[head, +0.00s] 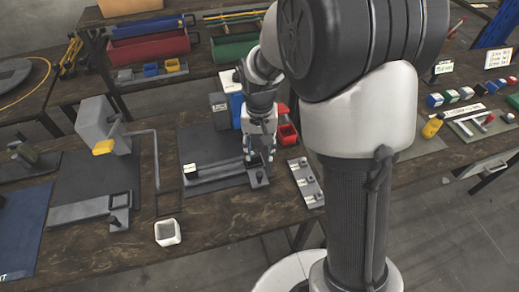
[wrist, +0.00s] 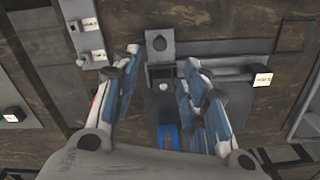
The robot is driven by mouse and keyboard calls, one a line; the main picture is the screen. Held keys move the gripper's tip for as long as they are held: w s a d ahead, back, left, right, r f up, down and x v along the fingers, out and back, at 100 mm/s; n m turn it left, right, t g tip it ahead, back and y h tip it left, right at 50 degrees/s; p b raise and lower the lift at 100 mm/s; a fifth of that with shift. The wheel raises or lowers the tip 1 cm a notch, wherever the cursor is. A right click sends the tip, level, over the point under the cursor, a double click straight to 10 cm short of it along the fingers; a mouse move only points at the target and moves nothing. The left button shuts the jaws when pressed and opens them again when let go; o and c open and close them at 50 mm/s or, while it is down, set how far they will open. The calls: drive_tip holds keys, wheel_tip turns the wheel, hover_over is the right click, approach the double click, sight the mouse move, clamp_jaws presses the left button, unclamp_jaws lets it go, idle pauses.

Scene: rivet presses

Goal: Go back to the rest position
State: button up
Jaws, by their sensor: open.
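My gripper (head: 259,157) hangs pointing down over the dark base of the middle press station (head: 205,142), near the right end of its grey bar fixture (head: 212,178). In the wrist view my gripper (wrist: 163,58) has its two blue-padded fingers spread apart, with nothing held between them. A small white round knob (wrist: 163,87) and a blue part (wrist: 168,135) show below, in the gap between the fingers. I cannot tell from these views whether a finger touches the fixture. My arm hides much of the middle press.
A grey press with a yellow end (head: 103,147) stands at the left. A white square cup (head: 167,232) sits at the table's front edge. A grey plate with small fittings (head: 306,183) lies right of my gripper. Several coloured blocks (head: 466,93) are at the far right.

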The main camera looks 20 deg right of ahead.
drive_tip(key=s+r+n+t, duration=0.1)
drive_tip(key=s+r+t, duration=0.1)
drive_tip(key=s+r, duration=0.6)
drive_tip(key=s+r+n+t, duration=0.2)
drive_tip(key=s+r, duration=0.7)
drive_tip(key=s, duration=0.5)
drive_tip(key=shift+n+t, duration=0.3)
idle(1.2)
